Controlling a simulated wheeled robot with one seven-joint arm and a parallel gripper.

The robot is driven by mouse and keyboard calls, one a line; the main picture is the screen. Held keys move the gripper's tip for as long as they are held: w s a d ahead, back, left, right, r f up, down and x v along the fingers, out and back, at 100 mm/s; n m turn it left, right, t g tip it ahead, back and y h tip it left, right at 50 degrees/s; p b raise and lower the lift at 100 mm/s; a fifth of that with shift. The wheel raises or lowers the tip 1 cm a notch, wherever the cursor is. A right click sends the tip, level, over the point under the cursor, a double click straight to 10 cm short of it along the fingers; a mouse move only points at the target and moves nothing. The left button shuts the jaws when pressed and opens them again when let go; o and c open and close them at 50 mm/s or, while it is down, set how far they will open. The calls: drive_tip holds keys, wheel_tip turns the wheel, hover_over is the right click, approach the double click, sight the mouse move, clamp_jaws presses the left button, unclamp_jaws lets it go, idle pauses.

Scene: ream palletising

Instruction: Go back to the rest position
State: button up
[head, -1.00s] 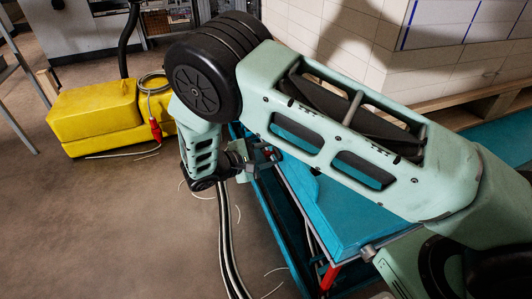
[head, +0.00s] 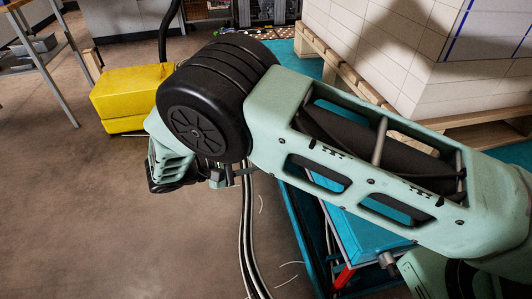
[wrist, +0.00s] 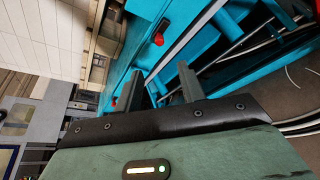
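My gripper (wrist: 160,88) shows in the wrist view with its two dark fingers apart and nothing between them. Blue metal framework and floor lie beyond the fingertips. In the head view my arm crosses from the right, and its large black joint hides part of the gripper end (head: 222,176). A stack of white reams (head: 345,30) stands on a wooden pallet (head: 480,125) at the upper right, apart from the gripper.
Dark and light cables (head: 248,235) run along the floor beside the blue frame. The brown floor at lower left is clear.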

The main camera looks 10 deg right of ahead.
drive_tip(key=shift+v, duration=0.9)
drive_tip(key=s+d+r+m+g+y, duration=0.1)
drive_tip(key=s+d+r+y, duration=0.2)
drive_tip(key=s+r+y, duration=0.45)
drive_tip(key=s+d+r+m+g+y, duration=0.2)
drive_tip(key=s+d+r, duration=0.15)
drive_tip(key=s, duration=0.65)
drive_tip(key=s+d+r+m+g+y, duration=0.1)
drive_tip(key=s+d+r+y, duration=0.2)
drive_tip(key=s+r+y, duration=0.4)
wheel_tip(320, 180, up, 27)
drive_tip(key=s+h+p, duration=0.1)
drive_tip(key=p, duration=2.7)
drive_tip(key=shift+h+p, duration=0.35)
drive_tip(key=shift+p, duration=0.05)
